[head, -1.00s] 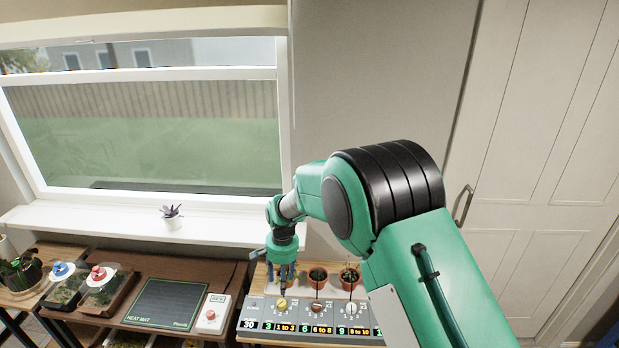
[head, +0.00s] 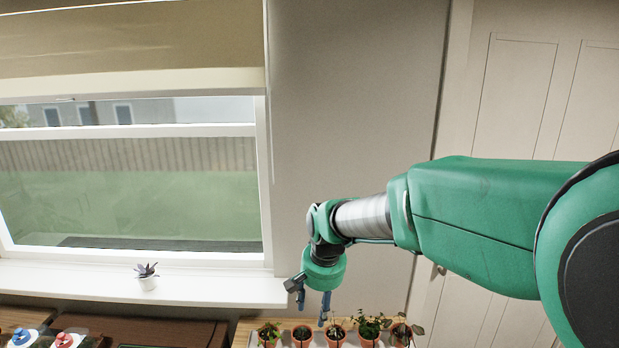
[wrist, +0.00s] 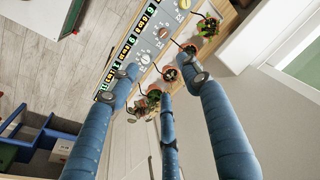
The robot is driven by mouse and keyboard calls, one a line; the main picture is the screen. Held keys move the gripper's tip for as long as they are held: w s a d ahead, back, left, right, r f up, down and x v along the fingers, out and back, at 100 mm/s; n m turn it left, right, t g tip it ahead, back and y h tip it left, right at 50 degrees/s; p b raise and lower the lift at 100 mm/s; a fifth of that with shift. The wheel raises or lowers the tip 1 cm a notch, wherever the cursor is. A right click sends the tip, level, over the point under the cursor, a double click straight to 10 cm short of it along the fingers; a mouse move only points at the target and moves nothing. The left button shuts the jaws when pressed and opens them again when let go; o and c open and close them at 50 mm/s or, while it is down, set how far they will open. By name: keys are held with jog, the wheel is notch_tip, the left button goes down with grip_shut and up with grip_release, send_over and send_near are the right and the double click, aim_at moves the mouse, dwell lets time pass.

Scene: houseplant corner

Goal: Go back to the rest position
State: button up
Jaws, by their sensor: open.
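My gripper (head: 325,308) hangs at the end of my green arm, fingers pointing down, above the row of potted plants in the head view. In the wrist view its blue fingers (wrist: 166,90) are spread apart with nothing between them. Small terracotta pots with plants (head: 370,330) stand in a row below it. The gripper appears apart from them. In the wrist view the pots (wrist: 189,70) lie beyond the fingertips, partly hidden by them.
The control panel with dials (wrist: 146,58) shows beside the pots in the wrist view. A small potted succulent (head: 147,277) stands on the windowsill (head: 205,290). Red and blue knobs (head: 63,341) show at lower left. A blue bin (wrist: 50,140) is on the floor. Open air surrounds my arm.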

jog(key=s+d+r+n+t, duration=0.1)
jog(key=s+d+r, duration=0.4)
jog(key=s+d, duration=0.15)
jog(key=s+d+r+t, duration=0.1)
jog(key=s+d+r, duration=0.5)
jog(key=s, duration=0.2)
jog(key=s+d, duration=0.3)
jog(key=s, duration=0.5)
jog(key=s+d+n+t+h, duration=0.1)
jog(key=s+d, duration=0.2)
jog(key=s, duration=0.5)
jog(key=shift+s+d, duration=0.15)
jog(key=shift+d, duration=0.25)
dwell(4.4)
